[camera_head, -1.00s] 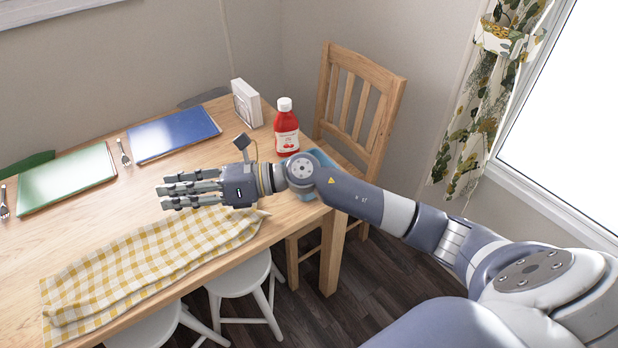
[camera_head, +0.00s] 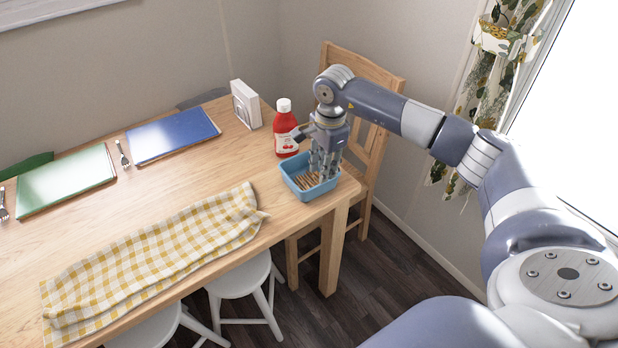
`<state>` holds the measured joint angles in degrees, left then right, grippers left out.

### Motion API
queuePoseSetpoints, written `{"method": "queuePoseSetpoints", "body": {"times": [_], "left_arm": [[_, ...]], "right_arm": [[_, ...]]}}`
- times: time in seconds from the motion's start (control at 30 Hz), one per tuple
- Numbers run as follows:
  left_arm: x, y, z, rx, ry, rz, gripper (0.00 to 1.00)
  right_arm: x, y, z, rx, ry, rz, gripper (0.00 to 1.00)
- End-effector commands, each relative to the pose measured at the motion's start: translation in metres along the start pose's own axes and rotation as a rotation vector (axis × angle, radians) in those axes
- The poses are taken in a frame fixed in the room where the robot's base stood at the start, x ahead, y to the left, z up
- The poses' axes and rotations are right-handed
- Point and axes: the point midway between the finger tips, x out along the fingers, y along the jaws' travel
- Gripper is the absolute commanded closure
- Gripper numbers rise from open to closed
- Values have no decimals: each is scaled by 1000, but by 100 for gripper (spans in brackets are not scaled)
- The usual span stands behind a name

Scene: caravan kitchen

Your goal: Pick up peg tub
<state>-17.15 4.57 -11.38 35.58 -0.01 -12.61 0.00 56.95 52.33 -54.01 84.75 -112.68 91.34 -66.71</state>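The peg tub (camera_head: 291,181) is a small blue open-topped tub with brown wooden pegs (camera_head: 308,180) in it. It stands upright on the wooden table (camera_head: 185,185), near the right corner. My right gripper (camera_head: 323,172) points down over the back right part of the tub. Its grey fingers are extended and look open, with their tips at or inside the tub. Whether they touch the tub or the pegs cannot be told. The fingers hide part of the tub's back right side. My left gripper is not in view.
A red bottle (camera_head: 286,135) stands close behind the tub. A white holder (camera_head: 246,104) is further back. A yellow checked cloth (camera_head: 160,255) lies along the front edge. A wooden chair (camera_head: 372,150) stands at the table's right end. Blue (camera_head: 172,135) and green (camera_head: 65,180) mats lie left.

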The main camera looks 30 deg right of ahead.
Motion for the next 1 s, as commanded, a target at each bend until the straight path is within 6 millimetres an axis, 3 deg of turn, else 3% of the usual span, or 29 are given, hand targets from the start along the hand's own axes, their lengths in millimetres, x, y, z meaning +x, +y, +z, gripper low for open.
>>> {"method": "queuePoseSetpoints", "body": {"times": [0.27, 0.53, 0.83, 0.97, 1.0], "left_arm": [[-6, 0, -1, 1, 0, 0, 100], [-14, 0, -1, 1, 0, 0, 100], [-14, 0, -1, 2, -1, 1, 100], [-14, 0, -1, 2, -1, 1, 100], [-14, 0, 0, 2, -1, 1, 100]], "right_arm": [[24, 1, 2, -1, -2, 2, 74], [62, 3, 4, 1, -2, 1, 74], [68, 2, 4, 0, -2, -2, 74], [68, 2, 4, 0, -2, -2, 100], [68, 2, 4, 0, -2, -2, 100]]}}
